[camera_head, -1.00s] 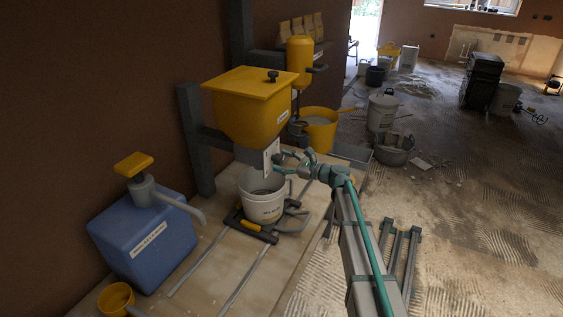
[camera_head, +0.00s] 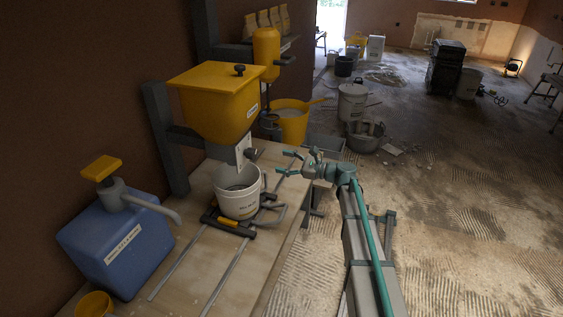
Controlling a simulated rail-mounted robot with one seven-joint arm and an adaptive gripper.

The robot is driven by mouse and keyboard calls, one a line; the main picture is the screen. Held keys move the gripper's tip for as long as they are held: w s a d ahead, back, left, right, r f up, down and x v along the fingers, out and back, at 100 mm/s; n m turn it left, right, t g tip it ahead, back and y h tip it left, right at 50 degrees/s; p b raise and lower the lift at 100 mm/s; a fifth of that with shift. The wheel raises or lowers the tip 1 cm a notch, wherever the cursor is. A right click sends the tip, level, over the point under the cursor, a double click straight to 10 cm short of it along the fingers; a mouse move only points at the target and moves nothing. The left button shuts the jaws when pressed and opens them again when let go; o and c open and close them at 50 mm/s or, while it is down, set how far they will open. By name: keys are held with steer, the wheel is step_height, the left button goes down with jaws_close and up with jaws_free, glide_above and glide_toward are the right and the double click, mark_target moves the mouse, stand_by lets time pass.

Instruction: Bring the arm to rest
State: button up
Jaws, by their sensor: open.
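My gripper (camera_head: 284,163) is at the end of my grey and teal arm, right of the middle of the head view. Its fingers point left and are apart, with nothing seen between them. It is to the right of the yellow hopper (camera_head: 214,105) and of the white bucket (camera_head: 238,192) under the hopper's outlet, apart from the bucket. The arm reaches up from the bottom of the view, beside the bench (camera_head: 262,262).
A blue container with a pump (camera_head: 117,245) and a small yellow cup (camera_head: 94,304) stand at the near left of the bench. A yellow tub (camera_head: 290,124) is behind the hopper. Buckets, including a lidded white one (camera_head: 352,103), stand on the floor beyond.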

steer(key=s+d+f+n+g+h, duration=0.2)
steer(key=s+f+n+h, duration=0.15)
steer(key=s+f, duration=0.6)
steer(key=s+d+f+n+g+h, duration=0.25)
steer(key=s+f+n, duration=0.35)
steer(key=f, duration=0.7)
steer(key=s+d+f+n+g+h, duration=0.1)
steer(key=s+f+n+g+h, duration=0.2)
steer(key=s+f, duration=0.7)
steer(key=s+d+f+n+g+h, duration=0.2)
steer(key=s+f, duration=0.3)
steer(key=s, duration=0.7)
steer(key=s+d+f+n+g+h, duration=0.2)
steer(key=s+f, duration=0.3)
steer(key=s, duration=0.7)
steer(key=s+d+f+n+g+h, duration=0.2)
steer(key=s+d+f+h, duration=0.1)
steer(key=s, duration=1)
steer(key=shift+d+f+h, duration=0.3)
steer(key=shift+d+f, duration=0.25)
steer(key=shift+f, duration=0.4)
